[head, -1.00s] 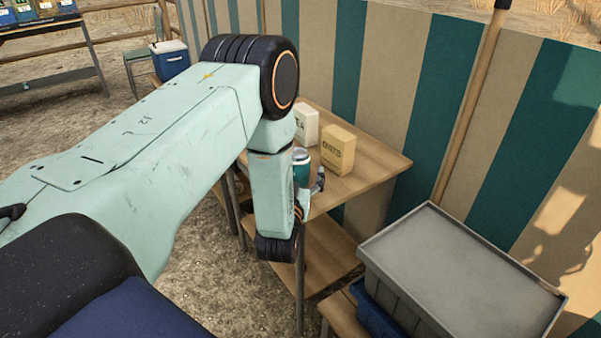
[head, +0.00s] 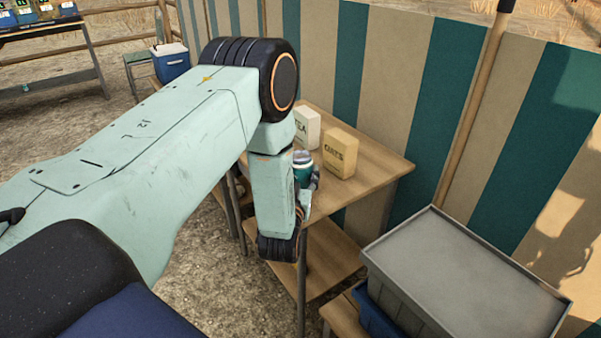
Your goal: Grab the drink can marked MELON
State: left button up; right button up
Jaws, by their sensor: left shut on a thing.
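A teal drink can with a pale, silvery top (head: 303,162) is at the wooden table, in front of the two boxes. Its marking cannot be read from here, so I cannot tell whether it says MELON. My left gripper (head: 309,179) is shut on this can. My left forearm hides the can's left side and most of the gripper. I cannot tell whether the can still touches the tabletop. My right gripper is not in view.
A white TEA box (head: 306,128) and a tan OATS box (head: 341,153) stand behind the can on the wooden table (head: 378,168). A grey lidded bin (head: 465,278) stands at lower right. A striped canvas wall runs behind. A blue cooler (head: 171,62) is at upper left.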

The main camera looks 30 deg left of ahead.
pick_arm(q)
jog(key=shift+a+r, duration=0.1)
jog(key=shift+r+p, duration=0.2)
jog(key=shift+p, duration=0.1)
jog(key=shift+s+d, duration=0.2)
jog(key=shift+s, duration=0.05)
jog(key=b+v, duration=0.7)
jog(key=v, duration=1)
jog(key=shift+s+b, duration=0.2)
jog(key=shift+b, duration=0.15)
